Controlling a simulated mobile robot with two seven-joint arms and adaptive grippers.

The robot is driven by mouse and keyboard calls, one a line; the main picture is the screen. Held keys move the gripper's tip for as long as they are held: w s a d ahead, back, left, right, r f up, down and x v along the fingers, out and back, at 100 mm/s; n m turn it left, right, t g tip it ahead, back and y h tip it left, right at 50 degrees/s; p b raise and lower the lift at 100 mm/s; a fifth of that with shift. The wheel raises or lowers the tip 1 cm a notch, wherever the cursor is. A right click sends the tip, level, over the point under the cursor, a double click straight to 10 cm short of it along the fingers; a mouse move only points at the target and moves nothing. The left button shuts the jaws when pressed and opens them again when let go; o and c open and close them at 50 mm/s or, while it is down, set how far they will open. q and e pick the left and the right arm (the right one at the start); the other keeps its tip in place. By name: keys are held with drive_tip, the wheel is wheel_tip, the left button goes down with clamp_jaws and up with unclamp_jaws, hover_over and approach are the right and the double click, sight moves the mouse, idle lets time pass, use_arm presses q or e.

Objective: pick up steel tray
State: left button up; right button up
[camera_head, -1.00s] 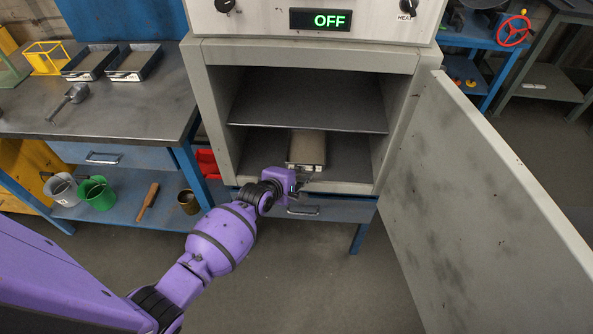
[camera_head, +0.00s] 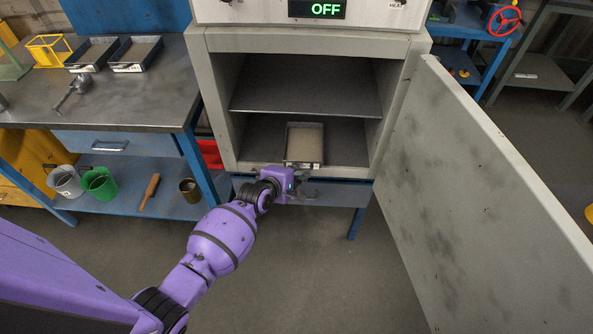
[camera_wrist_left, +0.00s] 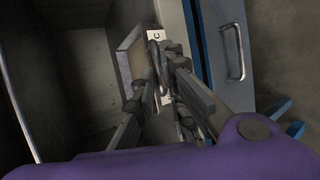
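A shallow steel tray (camera_head: 304,146) with a brown fill and a white front label lies on the floor of the open oven, its front near the oven's sill. My left gripper (camera_head: 308,191) is in front of and below the tray's front, before the drawer under the oven. Contact cannot be told. My right gripper is not in view.
The oven door (camera_head: 470,190) stands wide open on the right. A shelf (camera_head: 305,85) spans the oven above the tray. Two similar trays (camera_head: 137,54) (camera_head: 93,53) and a metal tool lie on the bench (camera_head: 110,102) at left. Buckets stand on its lower shelf.

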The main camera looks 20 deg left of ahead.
use_arm(q)
drive_tip(key=o, duration=0.3)
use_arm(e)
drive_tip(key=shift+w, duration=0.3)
use_arm(q)
drive_tip(key=v, duration=1.2)
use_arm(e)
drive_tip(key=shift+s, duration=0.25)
use_arm(q)
drive_tip(key=shift+c, duration=0.2)
